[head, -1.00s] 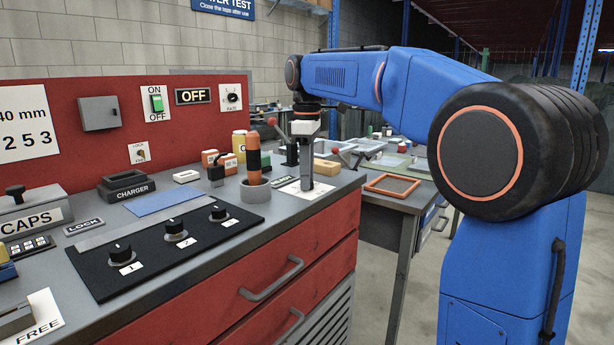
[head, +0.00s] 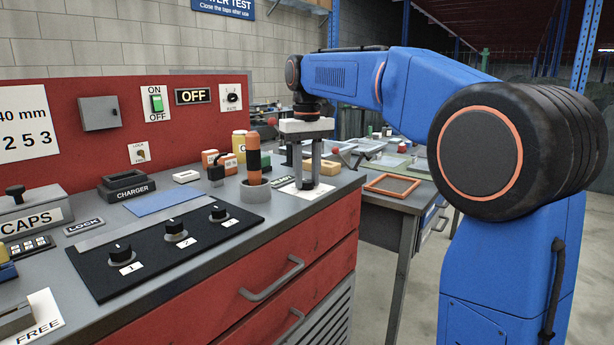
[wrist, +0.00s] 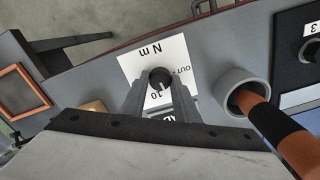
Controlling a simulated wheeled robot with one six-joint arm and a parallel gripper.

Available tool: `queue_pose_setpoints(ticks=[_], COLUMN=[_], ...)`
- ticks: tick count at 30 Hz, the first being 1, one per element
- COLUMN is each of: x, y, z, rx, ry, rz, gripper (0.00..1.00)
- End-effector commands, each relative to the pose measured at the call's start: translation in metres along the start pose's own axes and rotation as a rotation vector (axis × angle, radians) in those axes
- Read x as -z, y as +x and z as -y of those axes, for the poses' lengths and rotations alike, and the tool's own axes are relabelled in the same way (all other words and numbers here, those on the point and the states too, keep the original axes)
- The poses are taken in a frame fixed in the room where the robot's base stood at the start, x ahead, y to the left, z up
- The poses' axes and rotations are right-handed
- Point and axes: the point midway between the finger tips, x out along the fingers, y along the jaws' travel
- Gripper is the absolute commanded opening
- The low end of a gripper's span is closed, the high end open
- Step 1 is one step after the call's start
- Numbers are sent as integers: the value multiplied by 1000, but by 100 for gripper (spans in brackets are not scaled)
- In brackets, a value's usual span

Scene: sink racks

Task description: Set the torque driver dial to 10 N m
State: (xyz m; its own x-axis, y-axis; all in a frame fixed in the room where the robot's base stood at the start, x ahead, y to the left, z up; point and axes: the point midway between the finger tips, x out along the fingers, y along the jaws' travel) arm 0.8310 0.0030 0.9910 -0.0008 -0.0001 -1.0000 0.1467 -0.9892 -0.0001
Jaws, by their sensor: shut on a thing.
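The dial (wrist: 160,76) is a small dark round knob on a white card (wrist: 134,66) marked "N m", "10" and "OUT". In the wrist view the "10" is just below the knob. A pale mark shows on the knob's lower side, roughly toward the "10", but its exact angle is hard to read. My gripper (wrist: 160,84) has one finger on each side of the knob and is shut on it. In the head view my gripper (head: 308,184) points straight down at the bench's right end. An orange and black torque driver (head: 253,160) stands in a grey cup (head: 256,191).
The driver and cup stand close beside my gripper, to the left in the head view. A black panel with several knobs (head: 168,246) lies further left. A dark label plate (wrist: 172,118) is partly hidden under my gripper. A brown-framed tray (head: 393,185) lies on the bench to the right.

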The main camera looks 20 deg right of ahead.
Motion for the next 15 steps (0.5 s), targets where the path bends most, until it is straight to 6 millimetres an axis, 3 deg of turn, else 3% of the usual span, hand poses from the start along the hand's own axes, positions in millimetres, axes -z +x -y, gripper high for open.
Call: queue_pose_setpoints(ticks=[15], x=[1], y=[-1], z=[0], rx=[0], ry=[443], rz=[-4], gripper=[5])
